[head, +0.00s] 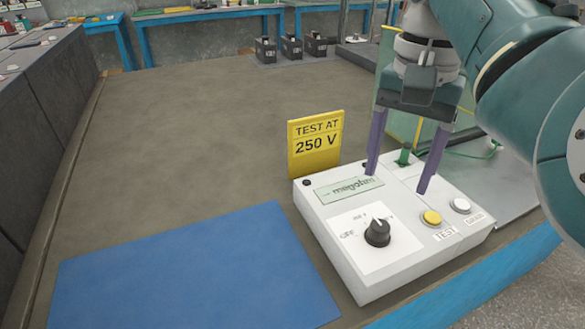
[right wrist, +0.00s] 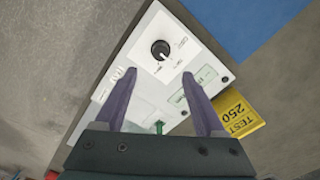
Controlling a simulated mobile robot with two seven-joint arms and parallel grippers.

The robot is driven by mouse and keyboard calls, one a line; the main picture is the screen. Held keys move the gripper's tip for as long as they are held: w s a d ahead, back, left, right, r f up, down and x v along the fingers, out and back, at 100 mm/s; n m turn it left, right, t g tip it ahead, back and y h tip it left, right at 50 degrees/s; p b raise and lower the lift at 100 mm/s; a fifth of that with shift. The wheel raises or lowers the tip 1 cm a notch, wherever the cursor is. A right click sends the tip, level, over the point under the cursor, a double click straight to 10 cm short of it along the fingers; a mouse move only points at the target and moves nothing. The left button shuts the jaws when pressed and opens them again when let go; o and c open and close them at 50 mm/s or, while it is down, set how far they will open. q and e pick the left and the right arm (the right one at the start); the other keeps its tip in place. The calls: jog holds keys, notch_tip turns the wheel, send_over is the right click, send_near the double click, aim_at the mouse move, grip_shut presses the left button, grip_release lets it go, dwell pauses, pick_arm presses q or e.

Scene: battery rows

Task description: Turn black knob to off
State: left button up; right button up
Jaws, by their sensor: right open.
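The black knob (head: 377,233) stands on a white panel at the front of the white megohm tester (head: 345,276). A label that reads OFF is left of the knob; its pale pointer mark seems to face the back of the box, not OFF, though it is small. The knob (right wrist: 160,50) also shows in the right wrist view, beyond the fingertips. My right gripper (head: 396,184) is open and empty, its purple fingers pointing down over the back part of the tester, behind the knob. My left gripper is not in view.
A yellow TEST button (head: 431,217) and a white button (head: 461,205) are right of the knob. A yellow sign (head: 315,146) reading TEST AT 250 V stands behind the tester. A blue mat (head: 190,275) lies left. Black batteries (head: 290,47) stand far back. The grey middle is clear.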

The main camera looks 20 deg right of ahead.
aim_at(380, 226)
notch_tip(380, 226, down, 10)
jog(key=b, duration=0.3)
grip_shut()
dwell(0.7)
